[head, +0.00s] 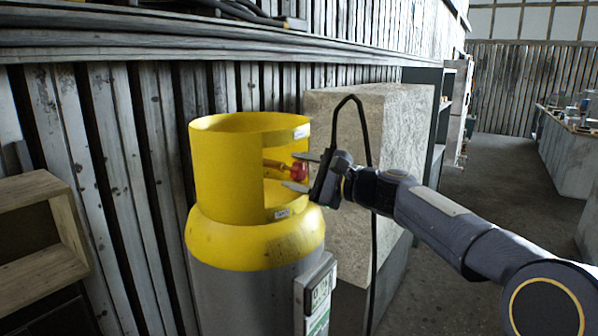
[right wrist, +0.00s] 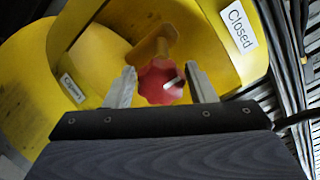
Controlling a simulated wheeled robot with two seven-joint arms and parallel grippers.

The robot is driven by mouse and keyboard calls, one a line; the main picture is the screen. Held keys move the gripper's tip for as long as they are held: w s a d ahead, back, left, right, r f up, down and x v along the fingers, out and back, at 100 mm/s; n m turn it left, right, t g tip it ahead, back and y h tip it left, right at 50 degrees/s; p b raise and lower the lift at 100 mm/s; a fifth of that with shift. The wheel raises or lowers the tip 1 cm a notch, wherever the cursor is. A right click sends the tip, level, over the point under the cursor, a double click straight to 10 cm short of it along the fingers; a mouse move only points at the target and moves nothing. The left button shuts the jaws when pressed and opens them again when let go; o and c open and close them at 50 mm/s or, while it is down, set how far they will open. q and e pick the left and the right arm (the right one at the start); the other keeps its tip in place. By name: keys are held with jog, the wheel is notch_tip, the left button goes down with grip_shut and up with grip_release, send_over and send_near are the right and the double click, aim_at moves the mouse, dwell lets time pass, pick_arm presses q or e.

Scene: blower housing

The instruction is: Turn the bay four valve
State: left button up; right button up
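The valve is a red knob (head: 299,171) on a brass stem inside the opening of a yellow collar (head: 225,165) on top of a grey and yellow gas cylinder (head: 250,290). In the right wrist view the red knob (right wrist: 160,82) sits between the fingertips. My right gripper (head: 296,172) reaches in from the right with its fingers apart, one above and one below the knob. In the right wrist view the gripper (right wrist: 161,86) shows a gap on both sides of the knob. My left gripper is not in view.
A "Closed" label (right wrist: 237,26) is on the collar, with another label (right wrist: 72,88) opposite. A stone-like block (head: 345,130) stands behind my right gripper. A wooden shelf box (head: 40,235) is at left. The floor (head: 500,190) at right is open.

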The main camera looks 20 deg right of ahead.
aim_at(303, 173)
jog(key=shift+o, duration=1.1)
jog(key=b+v, duration=0.2)
jog(key=v, duration=0.4)
jog(key=shift+s+d, duration=0.2)
jog(key=shift+s, duration=0.1)
jog(key=shift+s+d, duration=0.25)
jog(key=shift+s, duration=0.2)
jog(key=s+a+f+n+g+h, duration=0.1)
jog(key=s+a+f+n+g, duration=0.65)
jog(key=s+f, duration=0.65)
jog(key=s+a+f+n+g+h, duration=0.1)
jog(key=s+a+f+n+h, duration=0.1)
jog(key=s+f+n, duration=0.3)
jog(key=s+a+f+n+g+h, duration=0.1)
jog(key=s+a+f+n+h, duration=0.1)
jog(key=s+f, duration=0.7)
notch_tip(303, 173, down, 3)
jog(key=a+n, duration=0.1)
jog(key=n, duration=0.1)
jog(key=shift+s+n, duration=0.2)
jog(key=shift+n, duration=0.15)
